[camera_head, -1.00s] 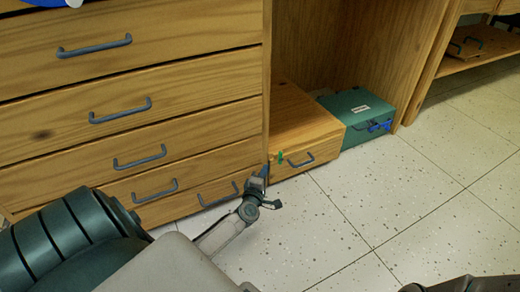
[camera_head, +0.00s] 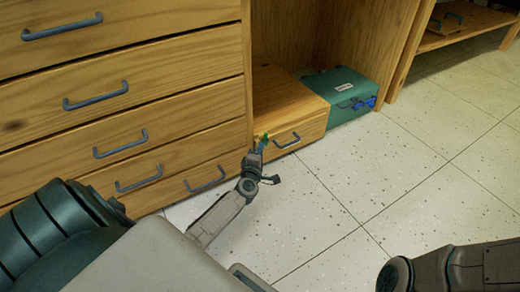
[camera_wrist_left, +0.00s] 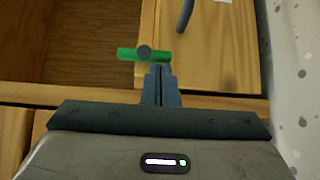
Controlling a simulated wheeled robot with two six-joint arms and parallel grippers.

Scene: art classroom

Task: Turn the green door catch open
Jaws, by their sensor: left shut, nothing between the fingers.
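The green door catch (camera_head: 265,137) is a small bar at the upper left of the low wooden door front, near the cabinet's side panel. In the left wrist view the green catch (camera_wrist_left: 130,54) lies crosswise, with a grey round pivot at its middle. My left gripper (camera_head: 259,147) is shut and empty, right at the catch. In the left wrist view the fingertips of my left gripper (camera_wrist_left: 161,70) are just below the catch, slightly right of the pivot; I cannot tell whether they touch it. My right gripper is out of view; only part of my right arm shows.
The wooden door front has a grey handle (camera_head: 287,141). A green box (camera_head: 341,92) with a blue part stands beside the wooden box. A stack of drawers (camera_head: 130,105) with grey handles fills the left. The speckled tile floor (camera_head: 350,190) in front is clear.

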